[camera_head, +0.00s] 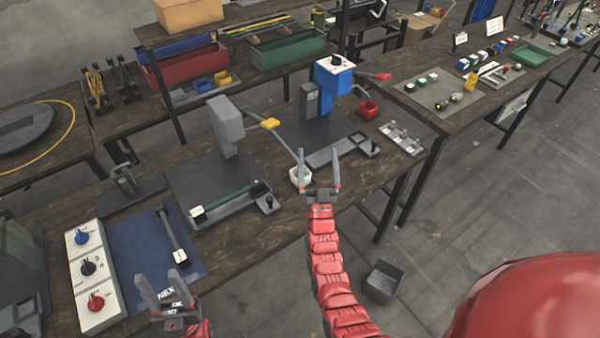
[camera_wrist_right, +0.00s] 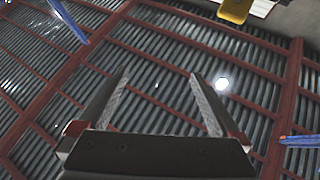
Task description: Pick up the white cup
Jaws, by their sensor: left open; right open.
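The white cup (camera_head: 300,178) stands on the dark wooden workbench in the head view, with its open top showing. My right gripper (camera_head: 319,157) is open and empty, with its fingers pointing up. In the picture, its left finger overlaps the cup's right side; I cannot tell whether they touch. The right wrist view shows the open fingers (camera_wrist_right: 158,85) against the ceiling, with no cup in sight. My left gripper (camera_head: 164,278) is open and empty at the lower left, in front of the blue mat.
A grey press (camera_head: 226,125) and a blue press (camera_head: 333,78) stand behind the cup. A red cup (camera_head: 368,109) is further back. A white switch panel (camera_head: 92,275) and a blue mat (camera_head: 150,250) lie at left. A grey bin (camera_head: 384,281) stands on the floor.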

